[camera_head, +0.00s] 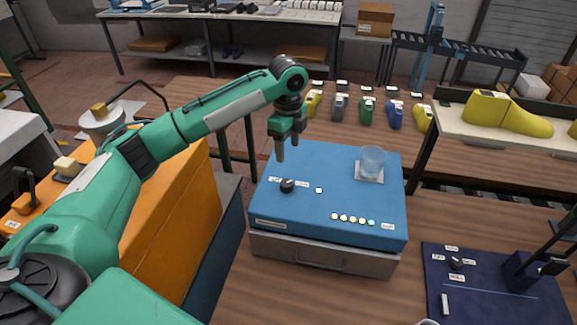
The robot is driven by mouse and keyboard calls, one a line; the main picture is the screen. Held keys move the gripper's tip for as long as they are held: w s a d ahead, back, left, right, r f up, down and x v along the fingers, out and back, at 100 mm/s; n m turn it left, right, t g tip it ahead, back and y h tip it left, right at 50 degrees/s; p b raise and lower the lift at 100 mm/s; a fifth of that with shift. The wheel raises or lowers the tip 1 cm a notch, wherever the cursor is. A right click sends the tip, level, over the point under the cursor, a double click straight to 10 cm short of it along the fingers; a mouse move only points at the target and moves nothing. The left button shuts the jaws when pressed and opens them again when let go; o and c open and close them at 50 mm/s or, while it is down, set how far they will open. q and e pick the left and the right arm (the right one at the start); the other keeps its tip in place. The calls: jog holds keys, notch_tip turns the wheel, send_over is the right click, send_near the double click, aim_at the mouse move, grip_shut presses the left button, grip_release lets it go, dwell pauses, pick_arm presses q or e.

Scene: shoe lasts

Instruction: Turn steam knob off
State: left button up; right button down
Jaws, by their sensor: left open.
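A black knob (288,185) sits on the left part of the blue top of a box (335,170), with small white labels beside it. Their print is too small to read. Another dark knob (456,262) sits on a dark blue panel at the lower right, so I cannot tell by label which is the steam knob. My left gripper (280,157) points down above the far left part of the blue box, behind the knob in the picture and apart from it. It is open and holds nothing visible. My right gripper is out of view.
A clear glass (372,162) stands on the box's far right. Small round lights (352,220) line its front. Several coloured shoe lasts (366,110) stand behind. An orange cabinet (190,220) is at the left. The wooden table beside the box's front is clear.

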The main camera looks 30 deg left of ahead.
pick_arm(q)
jog(key=p, duration=0.3)
send_over(288, 183)
notch_tip(288, 183, down, 6)
jog(key=shift+s, duration=0.15)
jog(key=f+p, duration=0.1)
jog(key=f, duration=0.2)
jog(key=f+p, duration=0.1)
jog(key=f, duration=0.2)
jog(key=shift+w+a, duration=0.1)
jog(key=shift+w, duration=0.1)
jog(key=shift+f+p, duration=0.3)
jog(key=shift+f, duration=0.35)
jog(key=c, duration=1)
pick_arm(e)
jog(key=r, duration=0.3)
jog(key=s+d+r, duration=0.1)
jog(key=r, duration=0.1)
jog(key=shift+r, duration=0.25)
